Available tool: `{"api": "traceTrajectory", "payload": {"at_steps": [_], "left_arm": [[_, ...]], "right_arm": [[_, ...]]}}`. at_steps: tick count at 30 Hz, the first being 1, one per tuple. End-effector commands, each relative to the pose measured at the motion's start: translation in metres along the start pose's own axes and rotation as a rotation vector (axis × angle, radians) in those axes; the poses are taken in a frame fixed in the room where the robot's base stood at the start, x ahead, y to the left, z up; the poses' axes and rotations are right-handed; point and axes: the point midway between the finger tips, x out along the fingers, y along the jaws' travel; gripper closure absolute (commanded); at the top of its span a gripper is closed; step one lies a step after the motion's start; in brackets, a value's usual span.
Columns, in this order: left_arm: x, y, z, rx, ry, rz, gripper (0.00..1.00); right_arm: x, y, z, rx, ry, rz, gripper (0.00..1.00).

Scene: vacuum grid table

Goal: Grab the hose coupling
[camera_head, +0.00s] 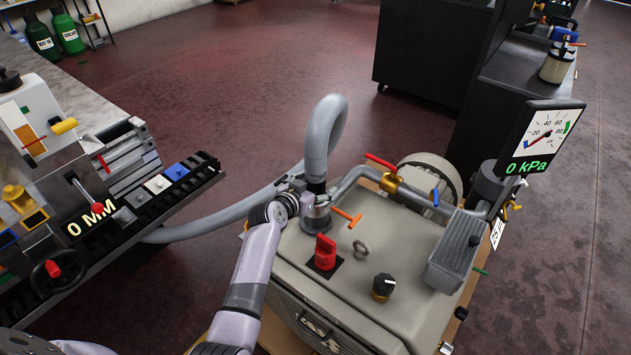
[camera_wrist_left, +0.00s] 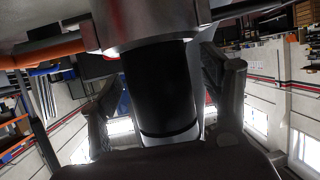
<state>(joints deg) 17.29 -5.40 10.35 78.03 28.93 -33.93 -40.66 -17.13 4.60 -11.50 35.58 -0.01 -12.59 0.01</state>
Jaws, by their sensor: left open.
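The hose coupling (camera_head: 316,186) is a black cuff at the lower end of the grey hose (camera_head: 318,137). It stands upright over a metal port (camera_head: 317,216) on the beige pump unit. In the left wrist view the black coupling (camera_wrist_left: 160,88) fills the middle, with a metal collar (camera_wrist_left: 150,22) at one end. My left gripper (camera_head: 306,193) is at the coupling from the left. In the left wrist view its two fingers (camera_wrist_left: 166,92) are open, one on each side of the coupling. I cannot tell whether they touch it. My right gripper is not in view.
The beige pump unit (camera_head: 395,255) carries a red knob (camera_head: 326,250), an orange handle (camera_head: 347,215) and a metal pipe (camera_head: 352,178) close by the port. A gauge (camera_head: 545,135) stands at the right. A machine bench (camera_head: 90,200) is at the left. Open floor lies behind.

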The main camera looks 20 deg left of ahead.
Motion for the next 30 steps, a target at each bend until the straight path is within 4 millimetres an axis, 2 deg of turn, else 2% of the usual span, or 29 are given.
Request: {"api": "traceTrajectory", "payload": {"at_steps": [2,30], "left_arm": [[-0.0002,0.0002,-0.0001,0.000,0.000,0.000,0.30],[-0.0004,0.0001,-0.0002,0.000,0.000,0.000,0.93]], "right_arm": [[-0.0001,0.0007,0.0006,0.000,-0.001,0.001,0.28],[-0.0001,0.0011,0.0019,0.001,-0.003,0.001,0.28]]}}
